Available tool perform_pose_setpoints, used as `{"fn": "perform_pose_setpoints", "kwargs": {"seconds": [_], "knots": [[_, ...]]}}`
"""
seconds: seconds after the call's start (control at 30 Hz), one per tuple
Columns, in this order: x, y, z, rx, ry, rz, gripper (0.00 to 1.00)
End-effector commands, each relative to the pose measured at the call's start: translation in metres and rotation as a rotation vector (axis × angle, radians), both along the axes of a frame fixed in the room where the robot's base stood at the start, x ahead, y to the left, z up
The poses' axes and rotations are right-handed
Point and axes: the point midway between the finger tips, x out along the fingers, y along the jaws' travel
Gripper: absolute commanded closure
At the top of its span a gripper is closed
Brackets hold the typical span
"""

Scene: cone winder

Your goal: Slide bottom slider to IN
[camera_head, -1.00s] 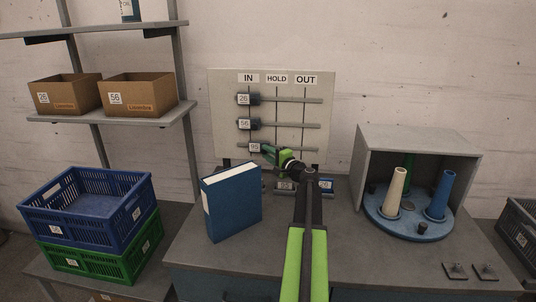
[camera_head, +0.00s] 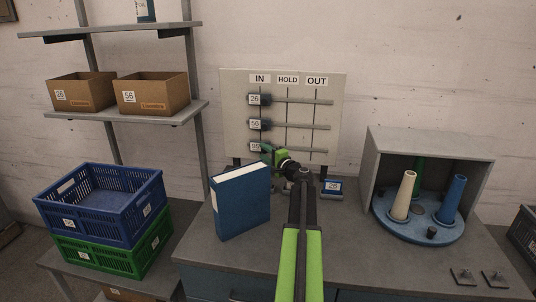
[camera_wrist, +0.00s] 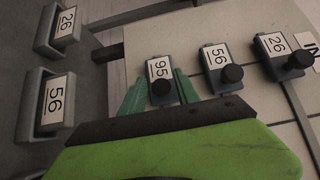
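The board (camera_head: 230,110) has IN, HOLD and OUT columns and three horizontal rails with dark sliders. The bottom slider, labelled 95 (camera_head: 254,147), is at the left end of its rail, about in line below the top slider 26 (camera_head: 255,99) and the middle slider 56 (camera_head: 255,124) under IN. My gripper (camera_head: 266,148) is at the bottom slider. In the wrist view its green fingers (camera_wrist: 159,87) lie on either side of the 95 slider (camera_wrist: 161,70), seemingly shut on it.
A blue binder (camera_head: 240,203) stands on the workbench left of my arm. A grey box (camera_head: 430,143) with a blue turntable (camera_head: 400,229) and cones stands at right. Low grey holders, one labelled 26 (camera_head: 333,186), sit below the board.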

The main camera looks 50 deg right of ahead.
Motion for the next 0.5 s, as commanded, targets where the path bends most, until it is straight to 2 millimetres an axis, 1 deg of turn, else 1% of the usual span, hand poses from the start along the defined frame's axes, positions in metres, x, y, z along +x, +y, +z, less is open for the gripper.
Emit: {"fn": "perform_pose_setpoints", "kwargs": {"seconds": [0.07,0.37,0.47,0.5], "knots": [[-0.003,-0.004,0.000,0.000,0.000,-0.006,0.52],[-0.009,-0.007,0.000,-0.001,0.001,-0.014,0.52],[-0.020,-0.004,0.000,-0.001,0.001,-0.016,0.52],[-0.028,-0.002,0.000,-0.001,0.001,-0.017,0.52]]}}
